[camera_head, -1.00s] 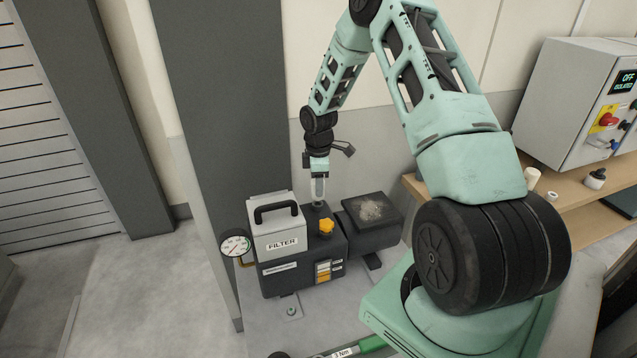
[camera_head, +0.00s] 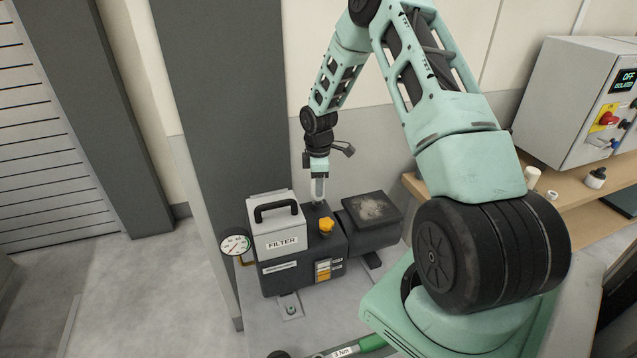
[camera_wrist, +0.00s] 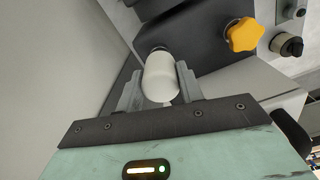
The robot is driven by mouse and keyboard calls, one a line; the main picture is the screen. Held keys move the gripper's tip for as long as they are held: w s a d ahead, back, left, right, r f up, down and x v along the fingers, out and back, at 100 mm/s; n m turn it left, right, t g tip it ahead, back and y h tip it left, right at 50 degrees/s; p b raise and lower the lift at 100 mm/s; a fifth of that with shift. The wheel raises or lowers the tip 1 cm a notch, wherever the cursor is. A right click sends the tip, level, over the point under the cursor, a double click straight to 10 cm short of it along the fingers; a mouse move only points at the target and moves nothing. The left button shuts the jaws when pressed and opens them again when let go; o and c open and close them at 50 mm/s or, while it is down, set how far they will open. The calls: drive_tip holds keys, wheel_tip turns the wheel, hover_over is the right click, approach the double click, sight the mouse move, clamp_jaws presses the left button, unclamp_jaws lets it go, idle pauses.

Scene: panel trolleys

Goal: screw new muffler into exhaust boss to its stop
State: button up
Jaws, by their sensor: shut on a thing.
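My gripper (camera_head: 319,190) points down at the top of the dark pump unit (camera_head: 300,270), behind the yellow knob (camera_head: 326,225). In the wrist view my gripper (camera_wrist: 163,92) is shut on a white, round-ended muffler (camera_wrist: 161,76). The muffler's far end meets the dark housing (camera_wrist: 190,28) at a round grey fitting, which I take for the exhaust boss (camera_wrist: 158,48). The muffler covers most of the boss, so thread depth and any gap cannot be told. The yellow knob (camera_wrist: 244,35) lies to the right of the muffler there.
A filter box (camera_head: 278,228) with a handle and a gauge (camera_head: 235,245) stand left of my gripper. A motor block (camera_head: 370,212) is to the right. A grey post (camera_head: 215,120) rises behind. A control cabinet (camera_head: 570,100) sits on a wooden shelf. A green-handled torque tool (camera_head: 370,343) lies in front.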

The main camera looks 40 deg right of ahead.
drive_tip(key=shift+f+b, duration=0.5)
drive_tip(key=shift+f, duration=0.45)
drive_tip(key=m, duration=0.3)
drive_tip(key=m+b, duration=0.1)
drive_tip(key=m, duration=0.2)
drive_tip(key=shift+m, duration=0.4)
drive_tip(key=shift+a+m, duration=0.1)
drive_tip(key=shift+m, duration=1.3)
